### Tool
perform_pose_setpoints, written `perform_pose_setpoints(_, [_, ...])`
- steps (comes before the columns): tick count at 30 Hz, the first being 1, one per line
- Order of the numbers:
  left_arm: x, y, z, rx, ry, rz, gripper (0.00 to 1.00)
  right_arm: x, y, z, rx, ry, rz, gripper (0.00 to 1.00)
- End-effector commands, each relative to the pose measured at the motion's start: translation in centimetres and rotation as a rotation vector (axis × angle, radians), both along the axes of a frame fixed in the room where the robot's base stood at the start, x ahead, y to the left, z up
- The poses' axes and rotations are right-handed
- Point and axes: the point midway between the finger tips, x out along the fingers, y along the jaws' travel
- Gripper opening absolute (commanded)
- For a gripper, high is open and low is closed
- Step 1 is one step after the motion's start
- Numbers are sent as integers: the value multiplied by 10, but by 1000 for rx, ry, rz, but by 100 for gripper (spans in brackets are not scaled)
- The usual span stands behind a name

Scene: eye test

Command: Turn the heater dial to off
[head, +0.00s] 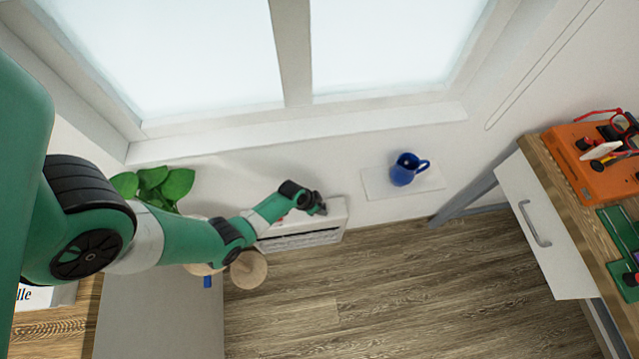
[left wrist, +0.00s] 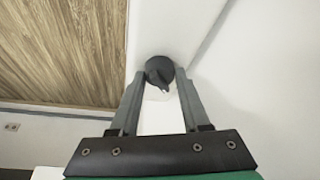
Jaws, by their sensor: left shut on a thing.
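The white heater (head: 302,240) is low against the wall below the window in the head view, with a dark slotted grille on its front. My left gripper (head: 317,206) is at the heater's right end. In the left wrist view the dark round heater dial (left wrist: 159,69) sits between the fingertips of my left gripper (left wrist: 160,76), which is shut on it. The dial has a small pointed part facing the gripper. Its markings cannot be read, and in the head view I cannot tell it apart from the gripper. My right gripper is not in view.
A blue mug (head: 404,170) stands on a small white shelf (head: 430,180) right of the heater. A green plant (head: 155,186) and round wooden pieces (head: 248,270) are near my left arm. A workbench with an orange box (head: 590,165) stands at the right. The floor between is clear.

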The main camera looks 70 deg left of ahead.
Motion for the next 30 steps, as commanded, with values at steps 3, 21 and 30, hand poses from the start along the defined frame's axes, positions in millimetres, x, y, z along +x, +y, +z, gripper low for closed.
perform_pose_setpoints(3, [-1,-1,0,-1,2,38,0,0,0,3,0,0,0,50])
perform_pose_setpoints(21, [1,-4,-1,2,1,494,0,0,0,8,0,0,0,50])
perform_pose_setpoints(30, [2,-4,-2,1,1,692,0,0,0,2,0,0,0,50])
